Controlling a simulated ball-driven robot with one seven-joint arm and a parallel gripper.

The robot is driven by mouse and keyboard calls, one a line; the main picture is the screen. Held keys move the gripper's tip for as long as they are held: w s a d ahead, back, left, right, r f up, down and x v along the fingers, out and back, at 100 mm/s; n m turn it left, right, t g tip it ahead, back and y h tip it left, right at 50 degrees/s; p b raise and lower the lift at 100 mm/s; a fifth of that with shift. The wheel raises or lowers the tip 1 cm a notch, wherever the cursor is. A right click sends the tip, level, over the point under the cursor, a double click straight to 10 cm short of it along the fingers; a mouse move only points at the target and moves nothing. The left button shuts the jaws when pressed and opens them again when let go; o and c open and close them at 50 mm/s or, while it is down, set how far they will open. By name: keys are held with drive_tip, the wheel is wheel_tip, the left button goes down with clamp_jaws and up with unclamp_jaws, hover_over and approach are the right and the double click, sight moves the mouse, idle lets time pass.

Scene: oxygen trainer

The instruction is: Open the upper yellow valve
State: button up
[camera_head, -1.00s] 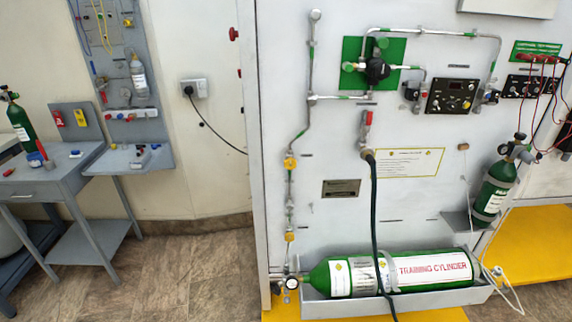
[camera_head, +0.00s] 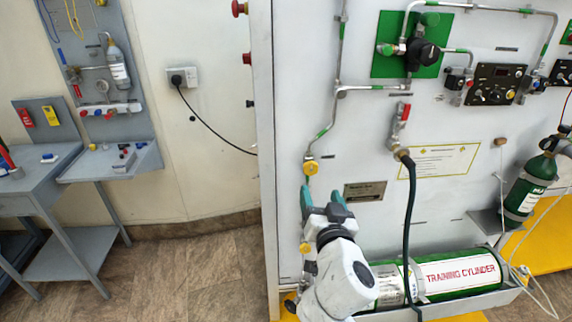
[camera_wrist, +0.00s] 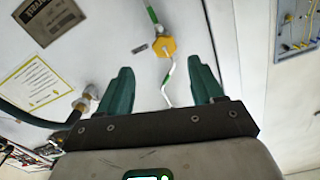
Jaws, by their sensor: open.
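The upper yellow valve (camera_head: 310,167) is a small yellow knob on the vertical pipe at the left side of the white panel. It also shows in the wrist view (camera_wrist: 165,47), centred between the fingers but beyond their tips. My gripper (camera_head: 321,190) is open and empty just below the valve, slightly to the right in the head view. Its two green fingers also show in the wrist view (camera_wrist: 160,66), apart from the valve. A lower yellow valve (camera_head: 305,247) sits further down the pipe, beside my arm. My arm hides part of the lower pipe.
A dark hose (camera_head: 409,220) hangs from a red-handled valve (camera_head: 400,122) to the right. A green training cylinder (camera_head: 435,278) lies in a tray below. A metal plate (camera_head: 365,191) is right of the pipe. The panel's left edge is close.

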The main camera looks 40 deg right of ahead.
sight(311, 171)
drive_tip(key=p+x, duration=0.1)
drive_tip(key=x, duration=0.2)
drive_tip(key=p+x, duration=0.1)
drive_tip(key=x, duration=0.3)
drive_tip(key=p+x, duration=0.1)
drive_tip(key=x, duration=0.3)
drive_tip(key=shift+w+a+r+p, duration=0.15)
drive_tip(key=shift+a+r+p, duration=0.05)
drive_tip(key=shift+r+p, duration=0.1)
drive_tip(key=shift+f, duration=0.1)
drive_tip(key=c, duration=1)
drive_tip(key=shift+c, duration=0.3)
